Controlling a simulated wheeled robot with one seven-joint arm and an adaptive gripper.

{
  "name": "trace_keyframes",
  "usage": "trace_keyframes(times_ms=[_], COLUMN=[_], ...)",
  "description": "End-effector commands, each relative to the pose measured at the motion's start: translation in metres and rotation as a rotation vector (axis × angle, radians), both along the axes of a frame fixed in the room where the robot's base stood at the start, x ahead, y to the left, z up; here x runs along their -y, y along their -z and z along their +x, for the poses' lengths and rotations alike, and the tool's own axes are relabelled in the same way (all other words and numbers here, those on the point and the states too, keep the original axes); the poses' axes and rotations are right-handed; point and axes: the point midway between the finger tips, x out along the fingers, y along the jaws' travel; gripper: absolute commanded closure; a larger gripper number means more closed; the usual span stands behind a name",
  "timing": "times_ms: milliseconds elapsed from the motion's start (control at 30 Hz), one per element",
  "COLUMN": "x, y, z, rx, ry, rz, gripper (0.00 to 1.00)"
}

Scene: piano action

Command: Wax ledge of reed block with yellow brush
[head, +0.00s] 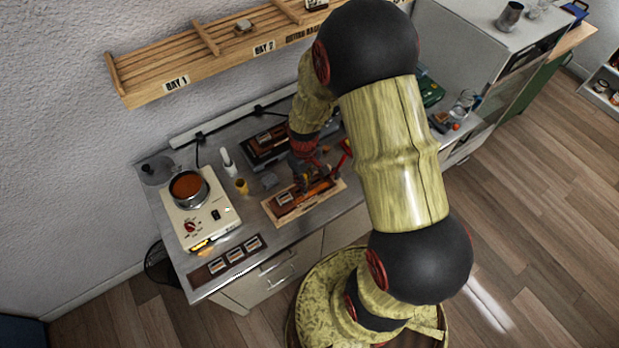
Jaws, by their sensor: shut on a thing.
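My gripper (314,167) is red and dark, low over the worktop at the back edge of a light wooden tray (279,222). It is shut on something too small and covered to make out. A long dark and orange-brown block (318,189), perhaps the reed block, lies in the tray just below the gripper; its ledge cannot be told apart. I cannot tell whether they touch. No yellow brush can be picked out with certainty. A small yellow cup-like thing (241,186) stands left of the tray. A pot of orange-brown liquid (188,188), perhaps wax, sits on the hot plate.
The cream hot plate (203,222) fills the worktop's left. A dark strip with several small labelled pieces (233,257) lies at the front edge. A dark box (267,146) and a white bottle (228,161) stand behind. A wooden shelf (180,68) overhangs the back.

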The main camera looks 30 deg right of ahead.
Motion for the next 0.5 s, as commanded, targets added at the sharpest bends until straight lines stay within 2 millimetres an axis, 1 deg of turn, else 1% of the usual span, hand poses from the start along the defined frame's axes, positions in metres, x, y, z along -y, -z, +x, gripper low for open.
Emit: trace_keyframes(times_ms=[300,500], x=[-0.001,-0.012], y=[0.000,0.000], z=[0.001,0.001], rx=[0.002,0.002], ry=[0.000,-0.003], rz=[-0.001,-0.001], gripper=[1.00,1.00])
